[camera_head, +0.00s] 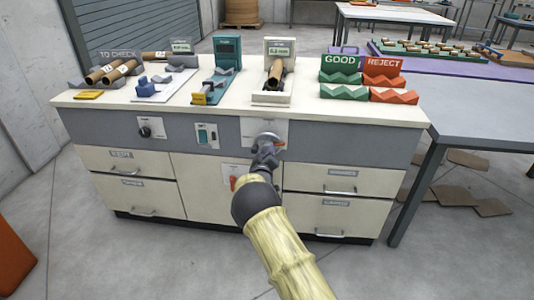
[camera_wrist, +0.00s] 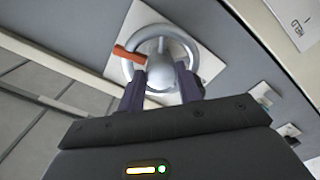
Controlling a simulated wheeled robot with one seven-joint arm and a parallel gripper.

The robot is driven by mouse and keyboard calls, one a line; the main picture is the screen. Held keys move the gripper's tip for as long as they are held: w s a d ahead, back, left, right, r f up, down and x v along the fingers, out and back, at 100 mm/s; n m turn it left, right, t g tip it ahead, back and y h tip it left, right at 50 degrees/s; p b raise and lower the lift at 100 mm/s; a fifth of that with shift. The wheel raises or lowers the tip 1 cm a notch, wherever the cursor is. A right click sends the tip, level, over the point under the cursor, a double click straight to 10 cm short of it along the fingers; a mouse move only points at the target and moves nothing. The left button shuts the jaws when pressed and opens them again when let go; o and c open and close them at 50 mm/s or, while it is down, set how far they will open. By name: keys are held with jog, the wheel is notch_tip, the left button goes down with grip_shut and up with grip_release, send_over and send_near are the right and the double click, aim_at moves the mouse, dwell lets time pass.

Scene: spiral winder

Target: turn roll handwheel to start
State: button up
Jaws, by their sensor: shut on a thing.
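The roll handwheel is a grey ring with a central hub and an orange-red marker or handle on its rim. It sits on a white plate on the grey front panel of the cabinet. In the wrist view the handwheel (camera_wrist: 160,42) is straight ahead, with the orange part (camera_wrist: 129,55) at its left. My gripper (camera_wrist: 161,85) has its two dark fingers at the wheel's near side, shut on it around the hub area.
On the same panel are a black knob (camera_head: 145,132) and a switch box (camera_head: 207,136). Below is a red handle (camera_head: 233,183). The bench top (camera_head: 330,112) holds tubes, gauges, green GOOD bins (camera_head: 341,78) and red REJECT bins (camera_head: 384,80). The floor in front is clear.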

jog(key=n+b, duration=0.4)
jog(key=n, duration=1.2)
jog(key=shift+d, duration=0.1)
jog(key=shift+r, duration=0.1)
dwell(0.4)
jog(key=o, duration=1)
jog(key=shift+r, duration=0.1)
jog(key=shift+s, duration=0.1)
